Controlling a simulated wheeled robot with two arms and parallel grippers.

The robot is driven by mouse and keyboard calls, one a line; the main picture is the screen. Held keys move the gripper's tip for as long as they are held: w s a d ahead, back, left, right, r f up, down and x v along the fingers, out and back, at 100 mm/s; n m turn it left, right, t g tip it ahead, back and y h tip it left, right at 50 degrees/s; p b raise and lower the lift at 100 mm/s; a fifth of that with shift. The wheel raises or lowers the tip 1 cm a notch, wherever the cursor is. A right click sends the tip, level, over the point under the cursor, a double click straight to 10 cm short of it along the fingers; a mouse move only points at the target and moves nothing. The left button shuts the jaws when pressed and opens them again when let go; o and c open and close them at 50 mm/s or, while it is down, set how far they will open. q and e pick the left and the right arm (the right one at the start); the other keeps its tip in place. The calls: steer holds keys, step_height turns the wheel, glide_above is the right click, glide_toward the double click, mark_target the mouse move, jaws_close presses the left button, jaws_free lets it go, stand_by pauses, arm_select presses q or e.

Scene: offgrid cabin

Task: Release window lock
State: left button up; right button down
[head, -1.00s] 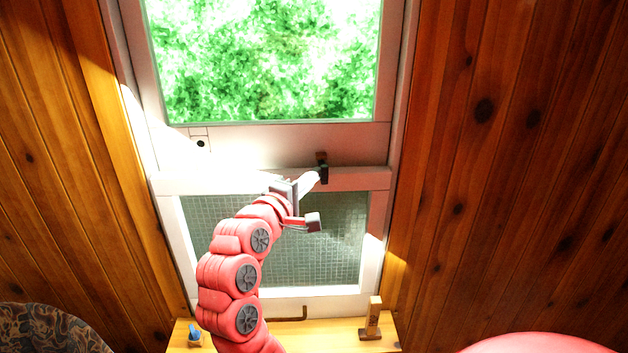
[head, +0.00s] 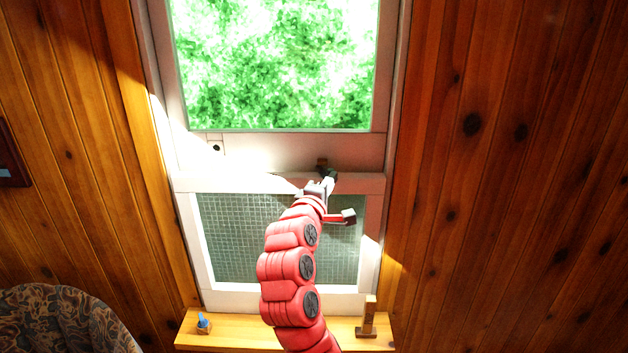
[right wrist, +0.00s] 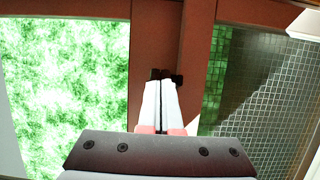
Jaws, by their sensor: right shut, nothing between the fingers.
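The window (head: 280,150) has a clear upper pane and a meshed lower pane in a white frame. The dark window lock (head: 323,164) sits on the rail between them, right of the middle. My right gripper (head: 328,181) is shut and empty, with its tips at the lock and covering part of it. In the right wrist view the pale fingers (right wrist: 160,88) are together, and the dark lock (right wrist: 174,78) shows just beyond their tips. I cannot tell whether they touch it. My left gripper is not in view.
A wooden sill (head: 250,339) below the window bears a small blue item (head: 203,322) at left and a wooden block piece (head: 368,318) at right. A patterned chair back (head: 62,318) stands at lower left. Plank walls flank the window.

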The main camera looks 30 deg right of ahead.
steer(key=d, duration=0.1)
steer(key=d+n+t+y, duration=0.1)
steer(key=shift+s+d+f+n+t, duration=0.1)
steer(key=shift+d+f+n+t, duration=0.05)
steer(key=shift+d+n+t, duration=0.2)
steer(key=shift+d, duration=0.8)
steer(key=shift+w+d, duration=0.15)
steer(key=shift+w, duration=0.05)
